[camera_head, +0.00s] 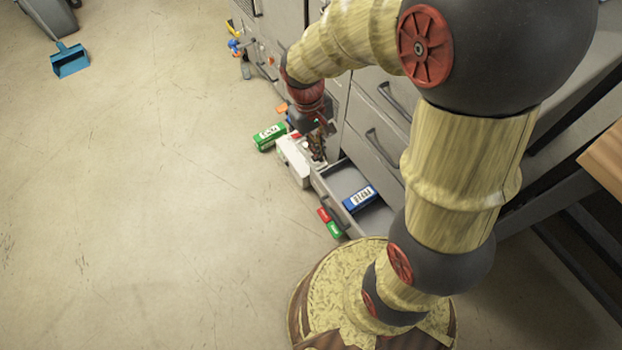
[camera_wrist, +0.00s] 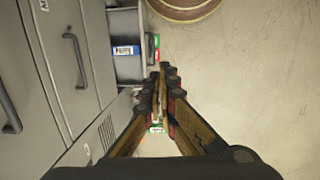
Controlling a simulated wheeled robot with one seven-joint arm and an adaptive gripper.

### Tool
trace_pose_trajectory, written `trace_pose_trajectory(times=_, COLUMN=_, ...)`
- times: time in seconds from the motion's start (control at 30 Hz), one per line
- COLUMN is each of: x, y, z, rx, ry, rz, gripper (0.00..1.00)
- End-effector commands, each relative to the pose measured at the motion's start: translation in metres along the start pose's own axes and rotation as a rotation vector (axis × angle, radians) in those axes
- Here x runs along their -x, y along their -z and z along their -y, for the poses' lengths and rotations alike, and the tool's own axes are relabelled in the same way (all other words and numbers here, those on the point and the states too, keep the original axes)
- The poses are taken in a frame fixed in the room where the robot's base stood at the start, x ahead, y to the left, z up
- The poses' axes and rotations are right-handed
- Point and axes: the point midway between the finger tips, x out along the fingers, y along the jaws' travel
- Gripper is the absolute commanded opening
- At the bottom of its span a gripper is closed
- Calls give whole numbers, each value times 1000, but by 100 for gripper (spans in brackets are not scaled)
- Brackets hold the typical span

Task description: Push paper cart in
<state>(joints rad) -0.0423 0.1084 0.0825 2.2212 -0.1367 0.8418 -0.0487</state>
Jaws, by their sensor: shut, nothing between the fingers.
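A low grey drawer (camera_head: 340,181) stands pulled out from the grey cabinet, with a blue labelled box (camera_head: 359,199) lying in it. I cannot tell for sure whether this drawer is the paper cart. It also shows in the wrist view (camera_wrist: 127,68), at the upper left. My gripper (camera_head: 317,150) is low, beside the far end of the open drawer and close to a white box-like thing (camera_head: 293,158). In the wrist view my gripper (camera_wrist: 168,72) has its fingers together and empty, right of the drawer. Whether it touches anything is unclear.
Closed drawers with dark handles (camera_head: 386,145) are above. A green box (camera_head: 269,136) lies beyond the white thing; a red and green piece (camera_head: 329,222) lies by the drawer front. A blue dustpan (camera_head: 70,61) is far left. The floor (camera_head: 150,200) at left is clear.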

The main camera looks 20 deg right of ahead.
Motion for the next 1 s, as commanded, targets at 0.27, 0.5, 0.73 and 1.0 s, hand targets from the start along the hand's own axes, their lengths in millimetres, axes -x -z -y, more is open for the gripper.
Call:
trace_pose_trajectory(times=0.27, x=-74, y=43, z=-8, rx=127, ry=-32, rz=103, gripper=0)
trace_pose_trajectory(times=0.5, x=-147, y=76, z=-13, rx=266, ry=-55, rz=169, gripper=0)
trace_pose_trajectory(times=0.73, x=-227, y=104, z=-15, rx=427, ry=-71, rz=216, gripper=0)
trace_pose_trajectory(times=1.0, x=-330, y=129, z=-15, rx=657, ry=-83, rz=248, gripper=0)
